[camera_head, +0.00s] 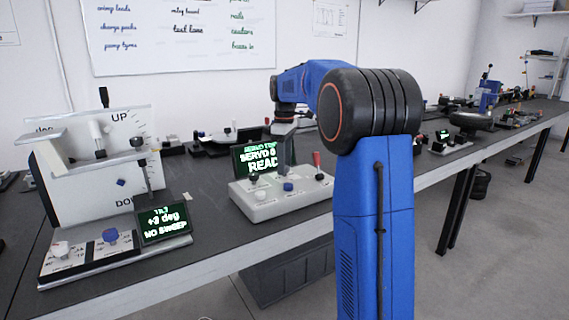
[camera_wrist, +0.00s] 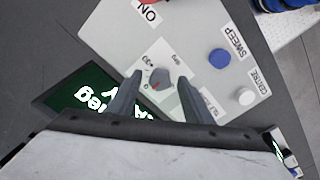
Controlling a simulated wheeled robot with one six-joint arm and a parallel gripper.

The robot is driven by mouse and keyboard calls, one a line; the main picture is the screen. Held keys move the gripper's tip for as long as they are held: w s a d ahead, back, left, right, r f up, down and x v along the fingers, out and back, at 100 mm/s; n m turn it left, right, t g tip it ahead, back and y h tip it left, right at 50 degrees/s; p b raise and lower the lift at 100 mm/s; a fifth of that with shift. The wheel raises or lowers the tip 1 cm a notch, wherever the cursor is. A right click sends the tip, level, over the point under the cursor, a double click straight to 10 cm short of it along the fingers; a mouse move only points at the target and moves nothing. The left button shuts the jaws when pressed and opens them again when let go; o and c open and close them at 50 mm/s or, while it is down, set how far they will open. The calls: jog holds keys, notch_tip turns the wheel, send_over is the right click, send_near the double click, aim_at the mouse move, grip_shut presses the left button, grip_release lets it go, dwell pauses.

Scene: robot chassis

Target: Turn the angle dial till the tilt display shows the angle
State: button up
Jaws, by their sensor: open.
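The angle dial (camera_wrist: 157,78) is a small grey knob with a red mark, on a white plate with angle markings. In the wrist view it lies between the open fingers of my gripper (camera_wrist: 160,76), with a visible gap on each side. In the head view my gripper (camera_head: 284,160) is over the white control box (camera_head: 250,208) and hides the dial. The tilt display (camera_head: 163,222), at the left rig, reads "+3 deg" and "NO SWEEP" in pale letters on green. Its small top line is hard to read.
The control box has a blue SWEEP button (camera_wrist: 219,58), a white CENTRE button (camera_wrist: 246,96), a red lever (camera_head: 317,160) and a servo screen (camera_head: 254,157). The left rig has a white UP/DOWN panel (camera_head: 70,195), a blue knob (camera_head: 110,236) and a white knob (camera_head: 60,249).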

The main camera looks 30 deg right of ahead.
jog(key=c, duration=1.1)
jog(key=shift+o, duration=0.2)
jog(key=shift+m, duration=0.3)
jog(key=m, duration=0.9)
jog(key=shift+m, duration=0.3)
jog(key=o, duration=1.1)
jog(key=shift+c, duration=0.2)
